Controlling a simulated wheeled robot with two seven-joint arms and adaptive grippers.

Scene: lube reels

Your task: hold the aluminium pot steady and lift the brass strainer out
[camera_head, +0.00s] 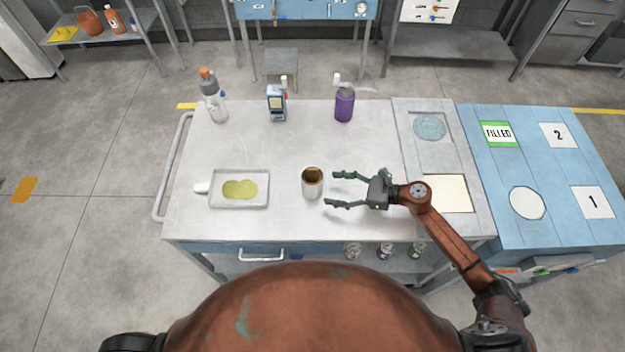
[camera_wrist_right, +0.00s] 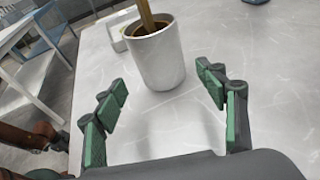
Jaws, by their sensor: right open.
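The aluminium pot (camera_head: 312,190) stands upright near the middle of the worktop. It is a plain pale cup in the right wrist view (camera_wrist_right: 157,62). The brass strainer (camera_head: 313,174) sits inside it, and its brown-gold handle (camera_wrist_right: 146,16) rises above the rim in the wrist view. The strainer's lower part is hidden in the pot. My right gripper (camera_head: 332,189) is open and empty just right of the pot, with its fingers pointing at it. The pot lies ahead of the fingers, and I see no contact. My left gripper is not in view.
A tray with a yellow-green patch (camera_head: 268,188) lies left of the pot. A spray bottle (camera_head: 212,100), a blue-and-white device (camera_head: 277,104) and a purple bottle (camera_head: 344,106) stand along the back. The worktop between is clear. A blue table (camera_head: 540,180) stands at right.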

